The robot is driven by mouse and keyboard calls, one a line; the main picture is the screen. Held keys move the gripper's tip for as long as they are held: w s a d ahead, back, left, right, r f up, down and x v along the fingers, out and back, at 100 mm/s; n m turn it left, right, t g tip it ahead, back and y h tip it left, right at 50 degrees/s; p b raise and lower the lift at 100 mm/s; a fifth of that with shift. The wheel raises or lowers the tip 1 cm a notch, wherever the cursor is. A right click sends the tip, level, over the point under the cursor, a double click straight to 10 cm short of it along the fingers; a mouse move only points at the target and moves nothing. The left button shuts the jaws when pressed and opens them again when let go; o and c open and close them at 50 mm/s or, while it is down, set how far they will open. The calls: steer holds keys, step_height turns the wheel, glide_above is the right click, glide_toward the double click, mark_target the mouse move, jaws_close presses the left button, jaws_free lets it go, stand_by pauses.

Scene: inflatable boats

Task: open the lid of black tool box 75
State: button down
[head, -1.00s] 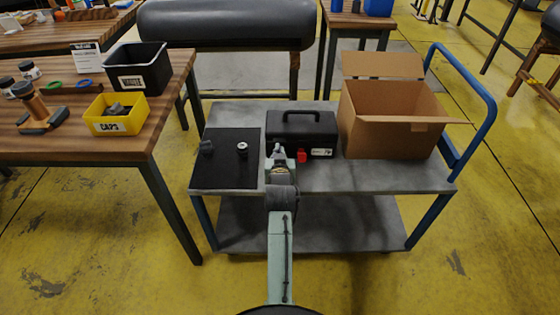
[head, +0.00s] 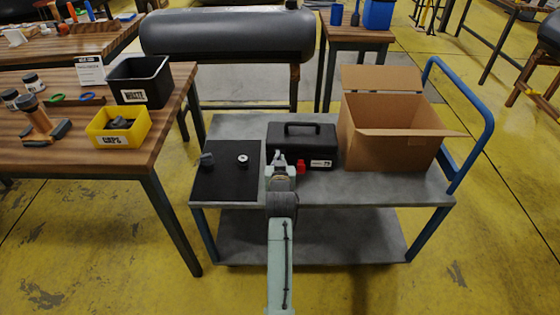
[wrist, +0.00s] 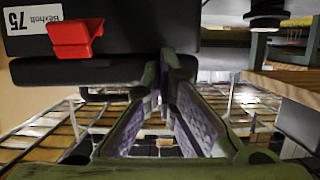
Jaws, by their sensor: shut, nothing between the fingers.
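The black tool box 75 (head: 318,142) stands on the grey cart with its handle on top, and its lid looks closed. Its red latch (head: 300,167) is on the front face. In the wrist view the tool box (wrist: 130,40) appears upside down at the upper left, with the red latch (wrist: 75,38) and a label reading 75. My gripper (head: 279,158) is in front of the box's left front corner. In the wrist view my gripper (wrist: 165,75) is shut and empty, fingertips close to the lid edge beside the latch. I cannot tell whether they touch it.
An open cardboard box (head: 390,145) stands close to the right of the tool box. A black mat (head: 222,185) with small parts lies on the left of the cart (head: 350,192). A wooden table (head: 80,150) with bins stands at the left. A blue handle (head: 478,120) rises at the cart's right.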

mark_target(280, 142)
steer(key=shift+w+r+p, duration=0.1)
steer(key=shift+r+p, duration=0.4)
steer(key=shift+r, duration=0.4)
steer(key=shift+r, duration=0.15)
steer(key=shift+w+r+p, duration=0.2)
steer(key=shift+r+p, duration=0.25)
steer(key=shift+r, duration=0.1)
steer(key=shift+w+r+p, duration=0.15)
steer(key=shift+r+p, duration=0.3)
steer(key=shift+r, duration=0.25)
steer(key=shift+w+r, duration=0.1)
steer(key=shift+w+r+p, duration=0.15)
steer(key=shift+w+r, duration=0.2)
steer(key=shift+r, duration=0.25)
steer(key=shift+w+r+p, duration=0.15)
steer(key=shift+w+r, duration=0.2)
steer(key=shift+r, duration=0.25)
steer(key=shift+w+r, duration=0.1)
